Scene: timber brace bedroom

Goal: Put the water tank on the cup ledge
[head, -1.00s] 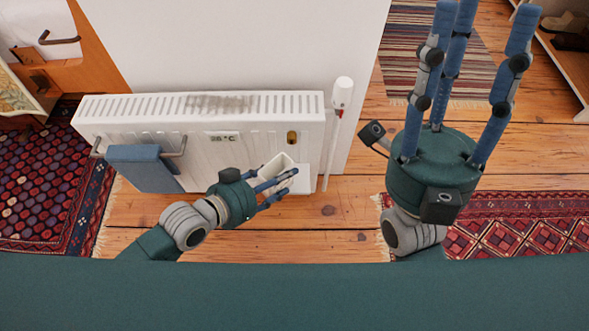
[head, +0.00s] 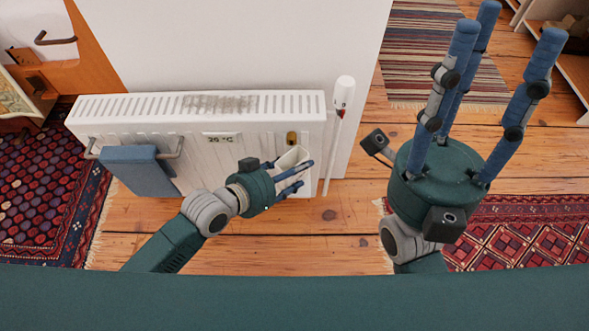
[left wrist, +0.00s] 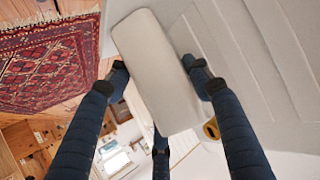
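The water tank, a white narrow box (head: 294,156), is in my left gripper (head: 298,177), close in front of the right end of the white radiator. In the left wrist view the tank (left wrist: 158,65) lies between the fingers, which press on its two long sides; a third finger is below it. The gripper partly hides the tank in the head view. A small brass-coloured piece (head: 291,138) on the radiator front is just above the tank; I cannot tell if it is the cup ledge. My right gripper (head: 500,28) is open and empty, fingers pointing up.
The radiator (head: 100,120) stands against a white wall, with a blue towel (head: 140,172) on a rail at its left. A white pipe with a valve (head: 344,95) rises at its right. Rugs lie on the wooden floor, and shelves stand at the upper right.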

